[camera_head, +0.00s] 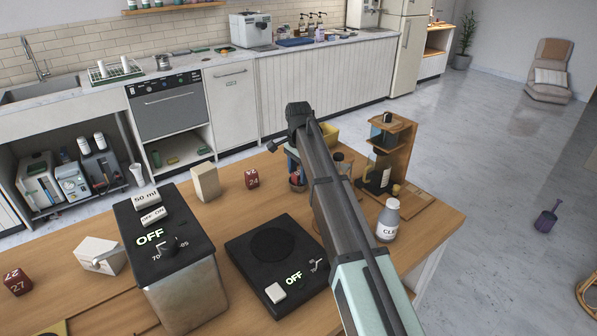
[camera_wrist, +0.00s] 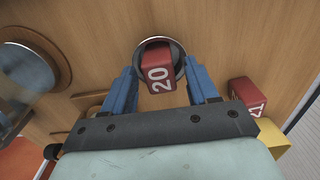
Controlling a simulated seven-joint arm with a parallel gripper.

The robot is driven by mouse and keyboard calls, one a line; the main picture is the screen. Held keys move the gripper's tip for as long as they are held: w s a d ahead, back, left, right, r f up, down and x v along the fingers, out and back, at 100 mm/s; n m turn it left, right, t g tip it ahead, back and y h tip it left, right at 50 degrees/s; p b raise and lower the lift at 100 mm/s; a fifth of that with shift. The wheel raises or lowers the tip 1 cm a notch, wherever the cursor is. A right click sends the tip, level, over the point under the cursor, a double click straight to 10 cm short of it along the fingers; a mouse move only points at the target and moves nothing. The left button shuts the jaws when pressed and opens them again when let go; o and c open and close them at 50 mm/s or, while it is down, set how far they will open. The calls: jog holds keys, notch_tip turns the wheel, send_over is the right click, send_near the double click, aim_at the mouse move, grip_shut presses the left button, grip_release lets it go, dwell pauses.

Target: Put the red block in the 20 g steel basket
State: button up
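A red block marked 20 (camera_wrist: 158,72) sits in or over the round steel basket (camera_wrist: 176,46) in the wrist view; its lower end is hidden. The basket also shows small in the head view (camera_head: 297,186), partly hidden by my arm. No label on the basket is readable. My gripper (camera_wrist: 162,76) has its blue fingers spread on either side of the block, with gaps on both sides. Another red block (camera_wrist: 248,95), with a partly hidden number, lies to the right in the wrist view. Red blocks marked 24 (camera_head: 252,179) and 27 (camera_head: 17,282) stand on the wooden counter (camera_head: 225,208).
A yellow object (camera_head: 330,133) is behind my arm. A wooden stand with a glass carafe (camera_head: 380,172) and a white-labelled bottle (camera_head: 388,222) are to the right. A black scale (camera_head: 250,282), a grinder-like box (camera_head: 180,285) and a beige block (camera_head: 205,183) are to the left.

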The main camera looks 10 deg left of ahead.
aim_at(299, 172)
jog(key=shift+o, duration=0.3)
jog(key=shift+r, duration=0.1)
notch_tip(299, 172, up, 13)
dwell(0.4)
